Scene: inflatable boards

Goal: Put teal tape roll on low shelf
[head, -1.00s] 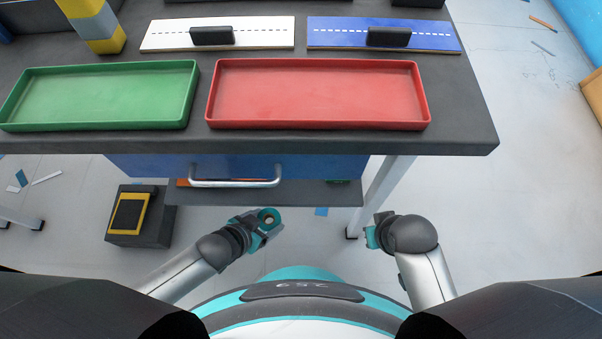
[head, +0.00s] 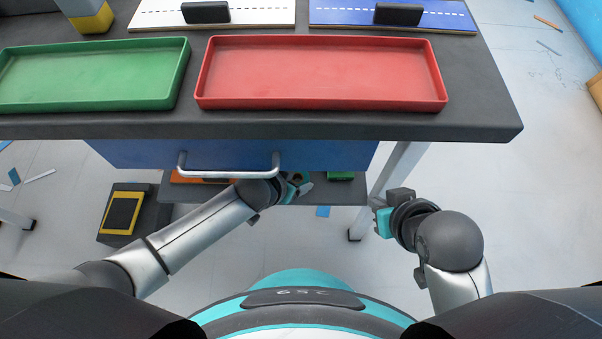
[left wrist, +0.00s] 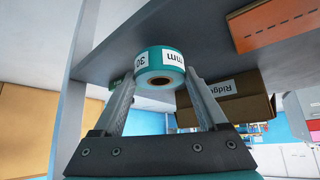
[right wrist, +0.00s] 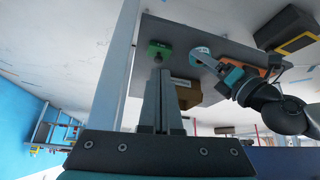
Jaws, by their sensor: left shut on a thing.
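The teal tape roll (left wrist: 158,68) has a white label and is held between the two fingers of my left gripper (left wrist: 160,85). It is at the grey low shelf (left wrist: 205,40), which appears overhead in the tilted left wrist view. I cannot tell whether the roll touches the shelf. In the head view my left gripper (head: 302,187) reaches over the front of the low shelf (head: 345,194), under the drawer, and mostly hides the roll. The roll also shows in the right wrist view (right wrist: 201,53). My right gripper (right wrist: 160,100) is shut and empty, right of the table leg in the head view.
On the low shelf are a brown labelled box (left wrist: 250,103), an orange item (head: 190,178) and a green item (right wrist: 160,48). The blue drawer (head: 230,155) with its handle hangs above. A red tray (head: 320,75) and a green tray (head: 90,78) lie on the tabletop.

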